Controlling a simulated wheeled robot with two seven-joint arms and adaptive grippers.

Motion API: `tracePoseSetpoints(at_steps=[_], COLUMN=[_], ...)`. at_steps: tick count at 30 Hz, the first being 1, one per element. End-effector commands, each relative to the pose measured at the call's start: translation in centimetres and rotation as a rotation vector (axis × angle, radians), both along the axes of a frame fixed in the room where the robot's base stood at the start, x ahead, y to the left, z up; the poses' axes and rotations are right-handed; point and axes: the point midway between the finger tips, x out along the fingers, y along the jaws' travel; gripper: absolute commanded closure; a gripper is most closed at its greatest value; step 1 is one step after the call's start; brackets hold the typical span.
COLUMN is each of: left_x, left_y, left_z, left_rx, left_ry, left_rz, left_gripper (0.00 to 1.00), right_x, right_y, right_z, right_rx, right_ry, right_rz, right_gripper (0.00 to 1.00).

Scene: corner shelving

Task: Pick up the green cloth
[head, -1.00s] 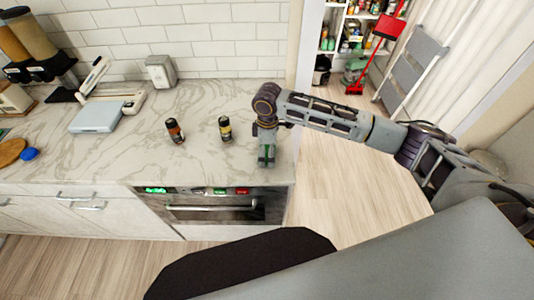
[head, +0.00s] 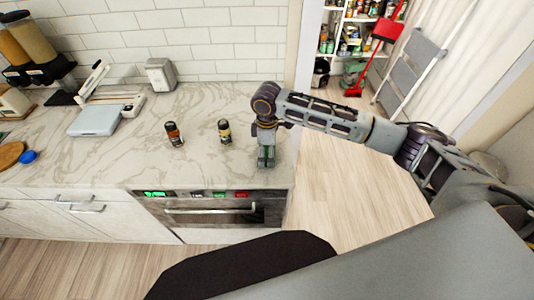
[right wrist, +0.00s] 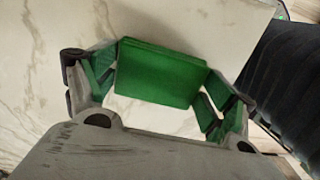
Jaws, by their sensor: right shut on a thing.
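The green cloth (right wrist: 160,72) shows in the right wrist view as a flat, folded, block-like piece between the two fingers. My right gripper (head: 266,157) is over the right end of the marble counter, near its front edge. Its fingers, with green inner faces, are shut on the cloth. In the head view the cloth is mostly hidden by the gripper, with only a little green at the fingertips. I cannot tell whether the cloth touches the counter. My left gripper is not in view.
Two small bottles, one with an orange label (head: 174,134) and one pale (head: 224,132), stand on the counter (head: 110,165) left of the gripper. A kitchen scale (head: 95,120) and a grey box (head: 160,74) stand further back. An oven (head: 215,212) is below. Open floor lies right.

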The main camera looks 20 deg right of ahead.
Motion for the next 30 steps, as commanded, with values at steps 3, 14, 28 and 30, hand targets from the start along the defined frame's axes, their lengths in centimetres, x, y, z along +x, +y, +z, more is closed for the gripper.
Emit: tracePoseSetpoints(at_steps=[3, 14, 28, 30], left_x=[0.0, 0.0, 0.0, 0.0], left_y=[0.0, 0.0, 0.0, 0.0], left_z=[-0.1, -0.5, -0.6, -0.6], left_rx=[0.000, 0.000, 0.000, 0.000], left_ry=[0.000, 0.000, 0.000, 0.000], left_rz=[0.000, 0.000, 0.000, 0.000], left_gripper=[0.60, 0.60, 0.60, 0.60], right_x=[0.0, 0.1, 0.0, 0.0], right_y=[0.0, 0.0, 0.0, 0.0], right_z=[1.4, 6.6, 8.9, 8.9], right_rx=[0.001, 0.001, 0.000, 0.000], right_ry=[-0.003, -0.003, 0.001, 0.000], right_rz=[0.001, 0.001, 0.000, 0.000], right_gripper=[0.39, 0.39, 0.39, 0.39])
